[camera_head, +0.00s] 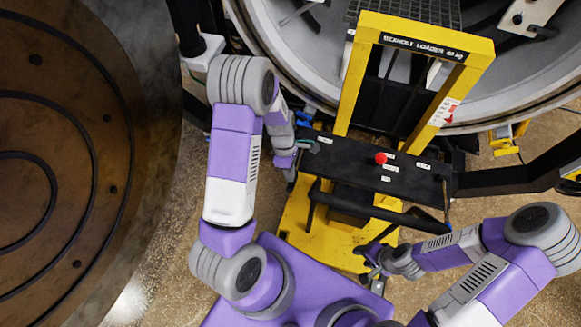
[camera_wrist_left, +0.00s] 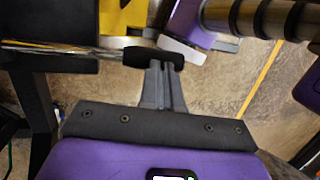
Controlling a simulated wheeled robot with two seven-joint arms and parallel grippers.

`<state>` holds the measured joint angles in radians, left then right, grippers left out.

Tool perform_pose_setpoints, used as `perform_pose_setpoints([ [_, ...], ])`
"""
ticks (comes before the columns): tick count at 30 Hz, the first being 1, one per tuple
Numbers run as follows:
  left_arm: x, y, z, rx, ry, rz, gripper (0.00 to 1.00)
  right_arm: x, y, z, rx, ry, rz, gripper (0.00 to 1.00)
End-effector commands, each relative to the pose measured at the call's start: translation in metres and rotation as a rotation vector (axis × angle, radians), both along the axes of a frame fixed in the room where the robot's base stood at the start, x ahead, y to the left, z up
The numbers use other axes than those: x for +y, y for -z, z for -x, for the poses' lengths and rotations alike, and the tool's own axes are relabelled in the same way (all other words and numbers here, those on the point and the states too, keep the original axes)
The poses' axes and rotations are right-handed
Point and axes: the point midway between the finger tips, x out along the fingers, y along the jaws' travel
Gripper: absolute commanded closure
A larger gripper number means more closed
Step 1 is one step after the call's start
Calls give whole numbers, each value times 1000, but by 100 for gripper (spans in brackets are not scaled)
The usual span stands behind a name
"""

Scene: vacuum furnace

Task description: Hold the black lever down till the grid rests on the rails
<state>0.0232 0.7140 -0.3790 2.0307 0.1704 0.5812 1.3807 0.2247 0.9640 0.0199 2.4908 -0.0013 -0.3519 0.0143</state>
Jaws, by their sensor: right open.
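The black lever (camera_wrist_left: 136,57) is a black grip on a metal rod in the left wrist view. My left gripper (camera_wrist_left: 162,68) has its two fingers together, with the tips over the middle of the grip. Whether they press on it cannot be told. In the head view my left gripper (camera_head: 291,180) is at the left side of the yellow loader (camera_head: 350,75). The dark grid (camera_head: 425,10) shows at the loader's top, in front of the round furnace opening, partly cut off. The rails cannot be made out. My right gripper (camera_head: 372,262) is open and empty beside the loader's yellow base.
A black panel with a red knob (camera_head: 381,158) spans the loader's middle. A black push bar (camera_head: 385,212) lies below it. The large round furnace door (camera_head: 60,170) fills the left side.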

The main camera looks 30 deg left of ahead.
Motion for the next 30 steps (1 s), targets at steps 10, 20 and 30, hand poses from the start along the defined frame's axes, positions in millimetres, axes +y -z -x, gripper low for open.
perform_pose_setpoints([
  [10, -3, 39, 14, 16, 3, 2, 100, 0, 19, 0, 0, 0, 0, 52],
  [20, -3, 40, 15, 17, 1, 2, 100, 0, 19, 0, 0, 0, 0, 52],
  [30, -2, 38, 15, 16, 0, 2, 100, 0, 17, 0, 0, 0, 0, 52],
])
